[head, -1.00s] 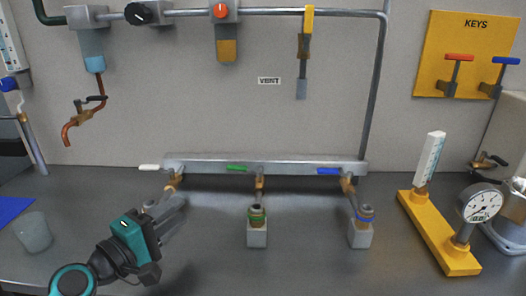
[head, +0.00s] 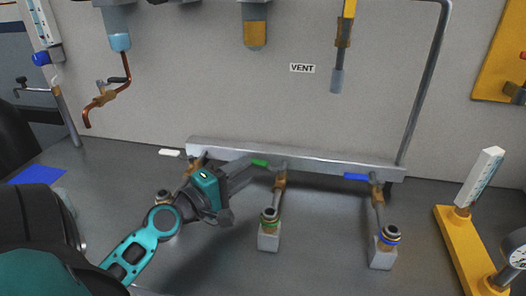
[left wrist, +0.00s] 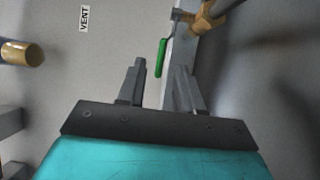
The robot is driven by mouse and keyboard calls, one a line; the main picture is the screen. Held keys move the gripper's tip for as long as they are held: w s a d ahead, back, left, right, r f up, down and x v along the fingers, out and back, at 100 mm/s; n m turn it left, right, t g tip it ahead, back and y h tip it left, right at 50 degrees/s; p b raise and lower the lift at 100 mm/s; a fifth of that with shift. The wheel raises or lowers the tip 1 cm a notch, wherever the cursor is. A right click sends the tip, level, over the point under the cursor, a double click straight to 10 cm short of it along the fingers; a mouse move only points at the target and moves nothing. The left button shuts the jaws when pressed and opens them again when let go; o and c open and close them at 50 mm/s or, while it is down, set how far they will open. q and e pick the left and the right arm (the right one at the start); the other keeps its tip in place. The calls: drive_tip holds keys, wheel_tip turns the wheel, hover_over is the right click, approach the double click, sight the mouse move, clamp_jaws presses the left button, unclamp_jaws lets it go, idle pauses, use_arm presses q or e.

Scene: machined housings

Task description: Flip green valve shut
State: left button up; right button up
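The green valve handle (head: 259,162) sits on the middle outlet of the grey manifold bar (head: 330,168). It points left, along the bar, at a right angle to its outlet pipe. In the left wrist view the green handle (left wrist: 161,57) lies just ahead of the fingertips, roughly between their lines. My left gripper (head: 250,170) is open and empty, its fingers reaching up to the handle's left side. From the head view I cannot tell whether a finger touches it. My right gripper is not in view.
A white handle (head: 169,152) is left and a blue handle (head: 357,176) right on the same bar. The green-ringed fitting (head: 269,230) stands below the middle outlet. A yellow stand (head: 463,250) is at the right.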

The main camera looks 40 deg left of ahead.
sight(255, 164)
use_arm(q)
drive_tip(key=w+p, duration=0.1)
drive_tip(key=w, duration=0.6)
drive_tip(key=shift+w+d, duration=0.15)
drive_tip(key=shift+c, duration=0.2)
clamp_jaws()
